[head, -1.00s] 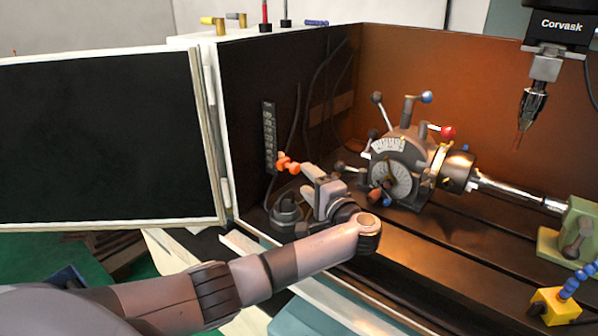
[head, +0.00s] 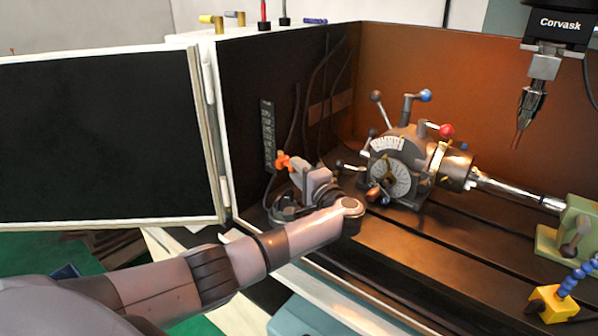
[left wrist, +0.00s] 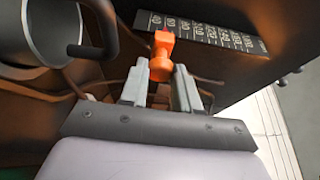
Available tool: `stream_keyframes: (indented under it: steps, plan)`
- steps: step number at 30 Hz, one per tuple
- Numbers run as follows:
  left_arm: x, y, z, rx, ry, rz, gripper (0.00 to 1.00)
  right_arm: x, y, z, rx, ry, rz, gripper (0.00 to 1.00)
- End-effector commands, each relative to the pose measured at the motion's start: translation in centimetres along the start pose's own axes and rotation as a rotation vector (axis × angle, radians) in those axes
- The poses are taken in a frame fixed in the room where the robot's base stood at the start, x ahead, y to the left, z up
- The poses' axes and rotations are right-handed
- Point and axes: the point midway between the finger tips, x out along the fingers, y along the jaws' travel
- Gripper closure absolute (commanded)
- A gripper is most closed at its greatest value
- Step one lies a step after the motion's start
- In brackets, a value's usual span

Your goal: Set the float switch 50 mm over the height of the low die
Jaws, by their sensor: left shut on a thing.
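The orange float switch (head: 283,160) is at the lower end of the dark graduated scale (head: 268,135) on the left inner wall. My left gripper (head: 291,163) is shut on it. In the left wrist view the orange float switch (left wrist: 162,62) sits between the tips of my left gripper (left wrist: 160,82), beside the scale (left wrist: 200,31). The scale's numbers are too small and slanted to read surely, and the exact mark at the switch cannot be told. I cannot make out a low die. My right gripper is not in view.
The indexing chuck (head: 404,163) with its ball-ended levers stands to the right of my left gripper. A spindle (head: 533,102) hangs at the upper right. A green tailstock (head: 567,235) and a yellow block (head: 553,303) are at right. The open door (head: 105,140) stands at left.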

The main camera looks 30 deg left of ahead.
Motion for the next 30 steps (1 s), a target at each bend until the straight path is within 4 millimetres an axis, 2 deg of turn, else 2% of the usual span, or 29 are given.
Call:
stream_keyframes:
  steps: [6, 13, 14, 16, 25, 30]
  plan:
    - [0.0, -2.2, 0.0, -0.001, -0.001, -0.002, 1.00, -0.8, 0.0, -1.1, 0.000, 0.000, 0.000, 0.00]
    - [0.0, -2.1, 0.0, -0.001, -0.001, -0.003, 1.00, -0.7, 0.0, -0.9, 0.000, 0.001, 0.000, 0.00]
    - [0.0, -2.1, 0.0, -0.001, -0.001, -0.003, 0.66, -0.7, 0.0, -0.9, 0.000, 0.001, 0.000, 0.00]
    - [0.0, -2.1, 0.0, -0.001, -0.001, -0.003, 0.43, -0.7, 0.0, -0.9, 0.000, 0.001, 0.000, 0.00]
    - [-0.1, -2.0, 0.0, 0.000, 0.000, -0.001, 0.43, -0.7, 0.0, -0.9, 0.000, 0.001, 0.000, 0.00]
    - [-1.7, -1.9, -0.1, -0.002, 0.002, 0.000, 0.43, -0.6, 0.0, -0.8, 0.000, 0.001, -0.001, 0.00]
